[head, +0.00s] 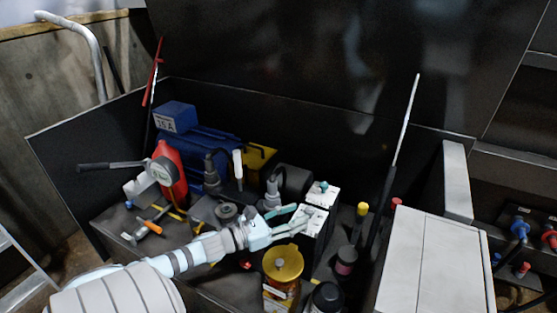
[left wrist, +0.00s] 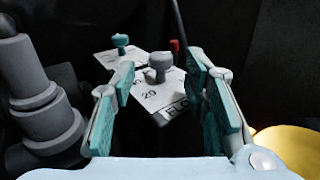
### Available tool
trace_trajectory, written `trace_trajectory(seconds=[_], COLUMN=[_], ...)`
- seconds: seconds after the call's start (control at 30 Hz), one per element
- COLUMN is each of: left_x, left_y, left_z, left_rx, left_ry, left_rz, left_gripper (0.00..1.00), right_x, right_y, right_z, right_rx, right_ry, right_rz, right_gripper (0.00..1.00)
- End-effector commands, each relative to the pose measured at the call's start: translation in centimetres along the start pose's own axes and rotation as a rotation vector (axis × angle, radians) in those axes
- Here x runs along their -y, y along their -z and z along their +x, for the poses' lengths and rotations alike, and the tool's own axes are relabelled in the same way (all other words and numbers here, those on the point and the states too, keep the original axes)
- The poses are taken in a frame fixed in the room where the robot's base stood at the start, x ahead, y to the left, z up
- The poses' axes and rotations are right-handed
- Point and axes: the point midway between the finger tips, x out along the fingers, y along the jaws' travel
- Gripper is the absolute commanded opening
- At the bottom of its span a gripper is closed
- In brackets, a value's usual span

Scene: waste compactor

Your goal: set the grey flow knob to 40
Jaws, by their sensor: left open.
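The grey flow knob (left wrist: 160,63) stands on a white dial plate (left wrist: 158,92) in the left wrist view. The plate shows a 20 and part of a dark label. The knob's setting cannot be read. My left gripper (left wrist: 167,90) is open, its teal-padded fingers on either side of the plate in the picture, with the knob ahead between them and apart from the pads. In the head view my left gripper (head: 300,221) reaches the white plate (head: 317,222) from the left and partly covers it. My right gripper is not in view.
A teal knob (left wrist: 120,41) on a second white plate stands behind the grey one. A grey pipe fitting (left wrist: 40,95) is close on the left, a yellow round cap (head: 283,262) close in front. A red valve body (head: 171,176) and blue motor (head: 207,145) stand further left.

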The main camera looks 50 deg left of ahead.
Motion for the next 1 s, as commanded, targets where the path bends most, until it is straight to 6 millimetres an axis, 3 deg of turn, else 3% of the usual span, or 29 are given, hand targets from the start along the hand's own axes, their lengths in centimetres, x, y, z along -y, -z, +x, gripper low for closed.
trace_trajectory(seconds=[0.1,0.3,0.67,0.87,1.0], left_x=[0.1,0.0,-0.1,-0.5,-1.7], left_y=[0.2,0.1,-0.2,-2.4,-3.7], left_z=[-3.2,-6.4,-6.7,-6.9,-7.7], left_rx=[-0.009,-0.003,0.0,-0.018,-0.07], left_ry=[0.004,0.002,-0.002,-0.022,-0.087], left_rz=[0.0,0.0,-0.003,-0.051,-0.193], left_gripper=[0.41,0.41,0.41,0.41,0.41], right_x=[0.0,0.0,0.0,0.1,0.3], right_y=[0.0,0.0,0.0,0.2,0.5], right_z=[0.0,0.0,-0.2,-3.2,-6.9], right_rx=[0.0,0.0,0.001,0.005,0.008], right_ry=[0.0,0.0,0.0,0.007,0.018], right_rz=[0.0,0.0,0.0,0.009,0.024], right_gripper=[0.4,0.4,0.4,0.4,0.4])
